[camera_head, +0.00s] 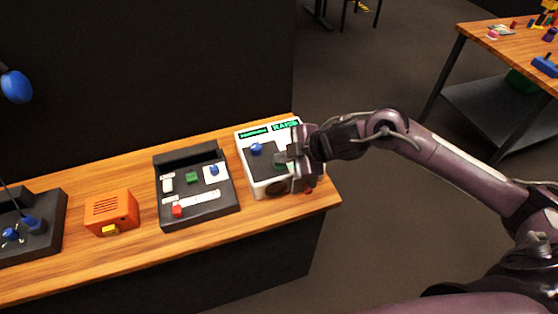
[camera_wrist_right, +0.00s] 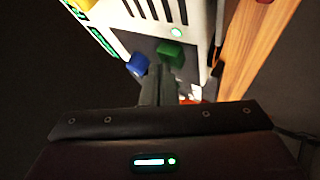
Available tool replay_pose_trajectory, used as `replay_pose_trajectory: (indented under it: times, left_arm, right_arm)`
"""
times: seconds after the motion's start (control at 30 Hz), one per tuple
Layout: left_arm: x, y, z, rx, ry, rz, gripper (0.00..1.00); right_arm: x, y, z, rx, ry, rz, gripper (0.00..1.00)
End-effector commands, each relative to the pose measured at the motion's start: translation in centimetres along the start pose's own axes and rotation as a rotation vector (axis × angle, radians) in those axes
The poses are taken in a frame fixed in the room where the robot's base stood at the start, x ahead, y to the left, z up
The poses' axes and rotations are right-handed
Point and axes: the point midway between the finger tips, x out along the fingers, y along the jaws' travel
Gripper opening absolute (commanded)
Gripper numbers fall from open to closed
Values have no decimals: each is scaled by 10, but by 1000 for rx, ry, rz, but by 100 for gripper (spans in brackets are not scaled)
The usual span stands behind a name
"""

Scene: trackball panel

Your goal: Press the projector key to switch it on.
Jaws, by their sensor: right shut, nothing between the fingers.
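The white trackball panel (camera_head: 252,178) stands at the right end of the wooden bench. It has two lit green displays (camera_head: 285,127), a dark face, a blue ball or knob (camera_head: 256,149) and a green key (camera_head: 280,166). In the right wrist view the green key (camera_wrist_right: 170,53) and the blue part (camera_wrist_right: 138,65) lie just beyond my fingertips. No readable label tells which key is the projector key. My right gripper (camera_head: 283,158) is shut and empty, over the panel's face near the green key; I cannot tell if it touches. My left gripper is not in view.
A dark console (camera_head: 231,215) with coloured keys stands left of the panel. An orange box (camera_head: 106,212) and another dark console (camera_head: 50,244) are farther left. A dark wall rises behind the bench (camera_head: 270,222). A second table (camera_head: 482,42) stands at the upper right.

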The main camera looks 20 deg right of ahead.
Motion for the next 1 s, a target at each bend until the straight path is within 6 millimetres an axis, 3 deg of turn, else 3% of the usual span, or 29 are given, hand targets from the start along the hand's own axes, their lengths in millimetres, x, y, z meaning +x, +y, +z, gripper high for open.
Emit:
replay_pose_trajectory:
  times: [0.17, 0.73, 1.0]
  left_arm:
    - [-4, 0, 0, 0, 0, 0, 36]
    - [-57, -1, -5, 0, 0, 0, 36]
    - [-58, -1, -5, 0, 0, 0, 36]
  right_arm:
    - [-3, 2, -2, 0, 0, 0, 0]
    - [-42, 30, -31, 0, 1, 2, 0]
    - [-42, 31, -31, 0, 1, 1, 0]
